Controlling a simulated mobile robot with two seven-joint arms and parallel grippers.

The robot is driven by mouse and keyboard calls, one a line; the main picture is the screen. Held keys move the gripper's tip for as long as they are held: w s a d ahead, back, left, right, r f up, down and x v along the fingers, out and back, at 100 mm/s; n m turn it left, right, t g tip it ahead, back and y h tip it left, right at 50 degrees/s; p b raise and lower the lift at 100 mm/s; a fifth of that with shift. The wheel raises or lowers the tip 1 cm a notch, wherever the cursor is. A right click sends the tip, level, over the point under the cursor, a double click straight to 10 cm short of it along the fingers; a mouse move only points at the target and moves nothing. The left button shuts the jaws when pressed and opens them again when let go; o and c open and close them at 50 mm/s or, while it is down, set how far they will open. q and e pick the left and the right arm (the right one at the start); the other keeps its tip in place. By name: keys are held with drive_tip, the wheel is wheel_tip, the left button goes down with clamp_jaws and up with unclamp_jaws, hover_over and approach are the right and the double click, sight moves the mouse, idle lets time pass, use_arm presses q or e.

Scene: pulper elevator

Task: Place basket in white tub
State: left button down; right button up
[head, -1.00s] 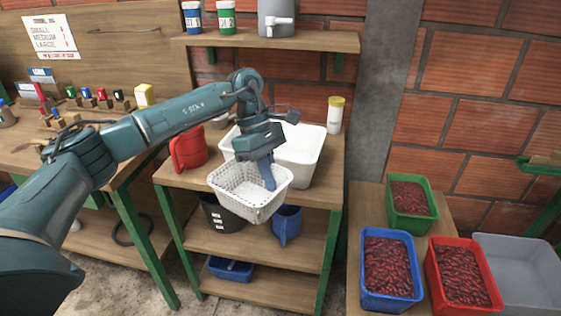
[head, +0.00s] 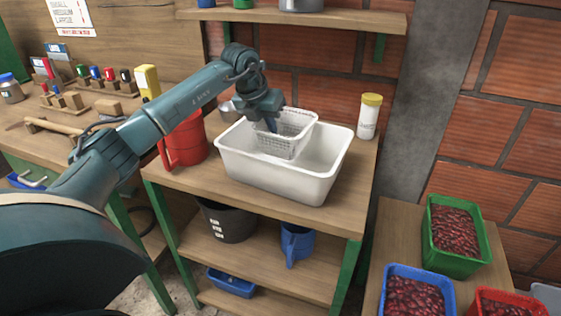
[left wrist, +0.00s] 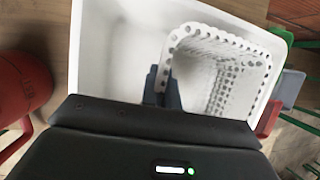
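The white tub (head: 270,181) stands on the top of a wooden shelf unit. The white perforated basket (head: 298,146) is over and partly within the tub's opening, toward its back. I cannot tell whether the basket touches the tub floor. My left gripper (head: 271,125) is at the basket's left wall. In the left wrist view, the fingers (left wrist: 163,86) are on either side of the rim of the basket (left wrist: 215,75), pinching its wall. The tub (left wrist: 110,50) surrounds the basket in that view. My right gripper is not in view.
A red pitcher (head: 184,140) stands close at the tub's left. A yellow-lidded jar (head: 369,116) stands at its right. A shelf (head: 350,20) hangs above at the back. Crates of red beans, green (head: 455,237) and blue (head: 417,290), sit at lower right.

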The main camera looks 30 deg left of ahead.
use_arm(q)
wheel_tip(320, 180, down, 3)
drive_tip(key=shift+f, duration=0.15)
wheel_tip(320, 180, down, 4)
drive_tip(key=shift+f, duration=0.2)
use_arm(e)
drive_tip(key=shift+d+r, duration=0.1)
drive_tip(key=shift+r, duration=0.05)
use_arm(q)
drive_tip(key=shift+f+b, duration=0.15)
drive_tip(key=shift+b, duration=0.15)
drive_tip(key=c, duration=1.7)
unclamp_jaws()
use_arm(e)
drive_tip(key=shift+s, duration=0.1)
